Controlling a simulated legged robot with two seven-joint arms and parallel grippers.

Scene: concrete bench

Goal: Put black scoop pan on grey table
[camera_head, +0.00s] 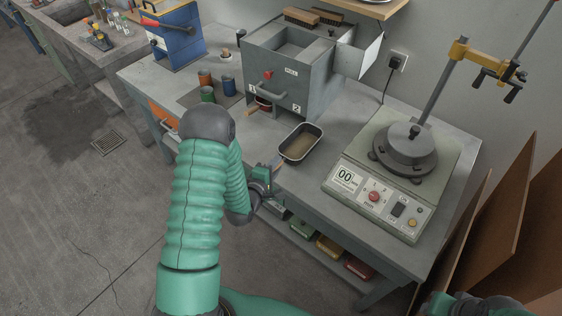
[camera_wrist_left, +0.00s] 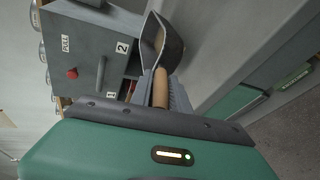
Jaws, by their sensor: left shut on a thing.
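The black scoop pan (camera_head: 300,143) is an open, dark rectangular pan with a brownish inside. In the head view it is over the front part of the grey table (camera_head: 262,150); I cannot tell whether it touches the top. My left gripper (camera_head: 274,174) is at the table's front edge, shut on the pan's handle. In the left wrist view the wooden handle (camera_wrist_left: 160,88) lies between the fingers, and the pan (camera_wrist_left: 170,45) sticks out beyond them, tilted in the picture. Only a dark and green part of my right arm shows at the bottom right; its fingers are not visible.
A grey box machine (camera_head: 300,65) marked 1 and 2 stands behind the pan. A shaker device (camera_head: 395,175) with a display stands to the right. Coloured bins (camera_head: 328,246) sit on the lower shelf.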

